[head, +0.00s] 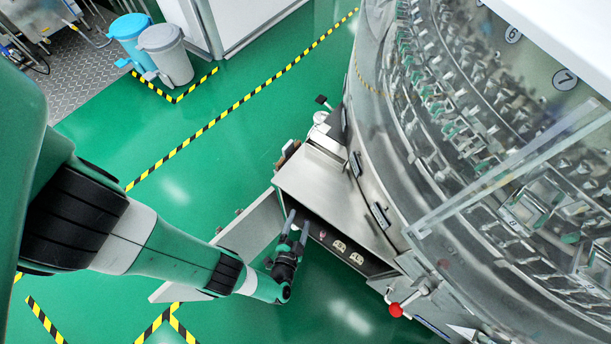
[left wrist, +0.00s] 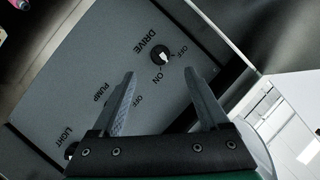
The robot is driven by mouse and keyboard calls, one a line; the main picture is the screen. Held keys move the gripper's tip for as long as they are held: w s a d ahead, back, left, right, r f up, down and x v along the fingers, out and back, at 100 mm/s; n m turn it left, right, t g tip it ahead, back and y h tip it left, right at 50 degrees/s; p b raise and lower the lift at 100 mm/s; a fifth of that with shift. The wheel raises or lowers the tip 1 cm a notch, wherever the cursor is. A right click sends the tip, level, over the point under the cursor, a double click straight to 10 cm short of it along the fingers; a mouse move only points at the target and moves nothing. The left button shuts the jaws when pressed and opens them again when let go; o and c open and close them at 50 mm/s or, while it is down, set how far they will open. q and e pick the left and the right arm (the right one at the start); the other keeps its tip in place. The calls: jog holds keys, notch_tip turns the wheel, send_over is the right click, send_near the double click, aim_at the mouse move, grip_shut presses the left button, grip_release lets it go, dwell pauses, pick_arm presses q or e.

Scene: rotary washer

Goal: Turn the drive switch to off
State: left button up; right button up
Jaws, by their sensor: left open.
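The drive switch (left wrist: 162,55) is a round black knob with a white pointer, on a grey panel (left wrist: 75,70) marked DRIVE, ON and OFF. The pointer appears to face the ON mark. My left gripper (left wrist: 159,64) is open, its fingertips on either side of the knob in the picture; contact cannot be told. In the head view my left gripper (head: 297,220) is at the open front of the metal control box (head: 325,186). The switch itself is hard to make out there. My right gripper is not in view.
The box's open door (head: 252,232) stands left of my gripper. The round washer (head: 440,160) fills the right side, with a red knob (head: 396,310) low on it. PUMP and LIGHT labels lie beside the drive switch.

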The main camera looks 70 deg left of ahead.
pick_arm(q)
jog(key=b+x, duration=0.3)
jog(key=x, duration=0.7)
jog(key=shift+a+b, duration=0.15)
jog(key=shift+b, duration=0.15)
jog(key=shift+w, duration=0.1)
grip_shut()
